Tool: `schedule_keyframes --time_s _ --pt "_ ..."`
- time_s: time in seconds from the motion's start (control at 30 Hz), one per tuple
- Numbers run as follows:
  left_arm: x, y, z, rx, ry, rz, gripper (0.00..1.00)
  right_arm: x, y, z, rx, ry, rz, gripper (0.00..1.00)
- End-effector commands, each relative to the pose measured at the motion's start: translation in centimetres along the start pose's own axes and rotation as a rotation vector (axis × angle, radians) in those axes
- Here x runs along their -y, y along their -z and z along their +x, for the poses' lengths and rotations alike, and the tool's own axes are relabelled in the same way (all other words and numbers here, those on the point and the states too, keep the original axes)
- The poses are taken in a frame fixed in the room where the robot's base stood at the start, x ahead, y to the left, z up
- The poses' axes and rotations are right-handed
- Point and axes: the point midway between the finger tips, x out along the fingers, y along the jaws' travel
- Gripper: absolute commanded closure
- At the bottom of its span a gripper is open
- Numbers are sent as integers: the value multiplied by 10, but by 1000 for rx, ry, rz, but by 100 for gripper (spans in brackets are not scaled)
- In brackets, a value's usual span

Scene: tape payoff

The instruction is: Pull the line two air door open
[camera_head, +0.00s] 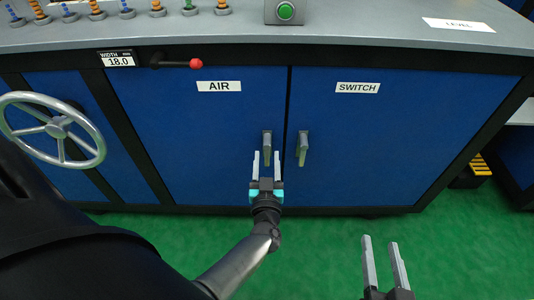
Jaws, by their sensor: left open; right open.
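The blue air door (215,120), labelled AIR, is shut in the front of the cabinet. Its grey upright handle (267,142) is near the door's right edge. My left gripper (266,160) is open just in front of and below that handle, with its fingers pointing up toward it. The handle's lower end shows between or behind the fingertips; I cannot tell whether they touch. My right gripper (384,247) is open and empty over the green floor at the lower right.
The shut switch door (365,130) with its own handle (302,148) stands beside the air door. A handwheel (58,127) and a red-knobbed lever (195,63) are to the left. A green button box (286,11) stands on the top. Green floor (330,235) is clear in front.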

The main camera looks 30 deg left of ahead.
Motion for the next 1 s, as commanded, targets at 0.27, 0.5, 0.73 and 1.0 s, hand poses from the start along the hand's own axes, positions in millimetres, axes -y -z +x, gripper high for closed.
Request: schedule_keyframes --time_s 0.27,0.5,0.73,1.0 --pt "0 -1 20 -1 0 0 50 11 5 -5 -134 26 30 50" --pt "0 0 28 0 -1 1 50 14 9 -8 -193 35 43 50" --pt "0 0 29 0 -1 1 50 15 10 -9 -201 36 45 50" --pt "0 0 28 0 -1 1 70 15 10 -9 -200 35 45 50"
